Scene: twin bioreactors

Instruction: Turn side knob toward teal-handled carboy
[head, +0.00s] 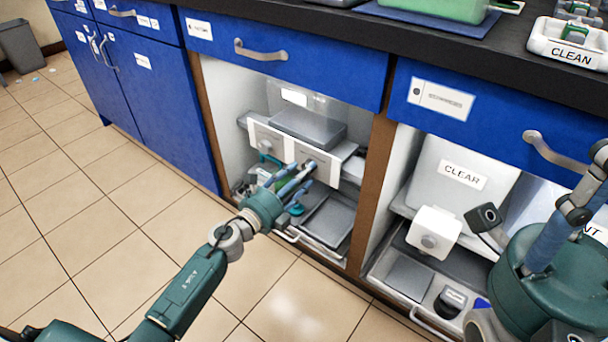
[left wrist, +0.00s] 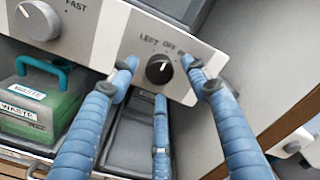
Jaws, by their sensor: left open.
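The side knob (left wrist: 160,69) is a small black dial on a white panel (left wrist: 137,45), with LEFT, OFF and a partly hidden right-hand label above it. Its white mark seems to point up toward OFF. My left gripper (left wrist: 159,78) is open, with blue fingers spread left, right and below the knob; contact cannot be told. In the head view, my left gripper (head: 298,177) reaches into the open bay and hides the knob. The teal-handled carboy (left wrist: 48,100), green and labelled WASTE, stands left of the knob, below the panel. My right gripper (head: 562,250) is partly in view at the right.
A larger grey knob (left wrist: 37,20) marked FAST is left of the side knob. A wooden divider (head: 372,190) bounds the bay on the right. A drawer (head: 290,45) with a handle overhangs the bay.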

